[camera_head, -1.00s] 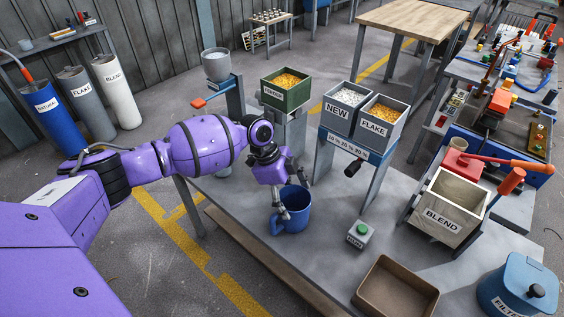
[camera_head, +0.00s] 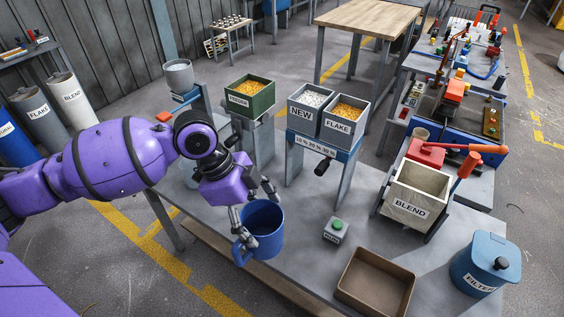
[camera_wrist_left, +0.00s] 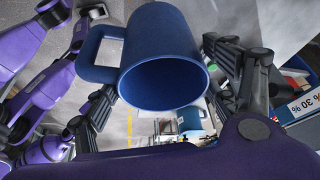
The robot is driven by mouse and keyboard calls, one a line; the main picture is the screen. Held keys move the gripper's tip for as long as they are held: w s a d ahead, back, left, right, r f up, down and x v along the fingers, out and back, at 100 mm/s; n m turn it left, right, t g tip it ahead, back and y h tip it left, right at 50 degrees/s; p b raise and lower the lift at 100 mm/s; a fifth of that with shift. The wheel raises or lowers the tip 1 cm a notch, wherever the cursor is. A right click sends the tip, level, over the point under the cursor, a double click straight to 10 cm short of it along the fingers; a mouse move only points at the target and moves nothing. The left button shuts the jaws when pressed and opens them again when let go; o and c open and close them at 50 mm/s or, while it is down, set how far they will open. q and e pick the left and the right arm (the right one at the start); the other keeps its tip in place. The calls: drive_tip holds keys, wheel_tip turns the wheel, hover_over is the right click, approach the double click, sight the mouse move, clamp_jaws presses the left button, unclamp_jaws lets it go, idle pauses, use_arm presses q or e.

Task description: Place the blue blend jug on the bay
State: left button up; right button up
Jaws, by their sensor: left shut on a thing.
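The blue jug (camera_head: 266,229) is in my left gripper (camera_head: 252,222), which is shut on it, with dark fingers at its sides. In the head view the jug is upright over the bench's near edge, handle to the lower left. The gap under it is hard to judge. In the left wrist view the jug (camera_wrist_left: 165,45) fills the upper middle between the fingers, its open mouth facing the camera and its inside plain dark blue. I cannot tell which spot is the bay. My right gripper is not in view.
On the grey bench (camera_head: 300,262) stand a green button box (camera_head: 336,231), a brown tray (camera_head: 376,284), a BLEND bin (camera_head: 411,203), a FILTER canister (camera_head: 484,264) and hoppers marked NEW (camera_head: 303,112) and FLAKE (camera_head: 339,128). Bare bench lies right of the jug.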

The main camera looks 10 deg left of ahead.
use_arm(q)
drive_tip(key=a+n+t, duration=0.1)
drive_tip(key=n, duration=0.3)
drive_tip(key=a+n+t+y, duration=0.1)
drive_tip(key=n, duration=0.1)
drive_tip(key=shift+s+a+n+t, duration=0.25)
drive_tip(key=shift+a+n+t, duration=0.05)
drive_tip(key=shift+a+n, duration=0.1)
drive_tip(key=w+r+n+t+y+p, duration=0.1)
drive_tip(key=w+r+n+y+p, duration=0.2)
drive_tip(key=r+n, duration=0.7)
wheel_tip(320, 180, up, 4)
drive_tip(key=shift+w+d+f+n+t+y, duration=0.1)
drive_tip(key=shift+w+d+n+t+y, duration=0.2)
drive_tip(key=shift+w, duration=0.9)
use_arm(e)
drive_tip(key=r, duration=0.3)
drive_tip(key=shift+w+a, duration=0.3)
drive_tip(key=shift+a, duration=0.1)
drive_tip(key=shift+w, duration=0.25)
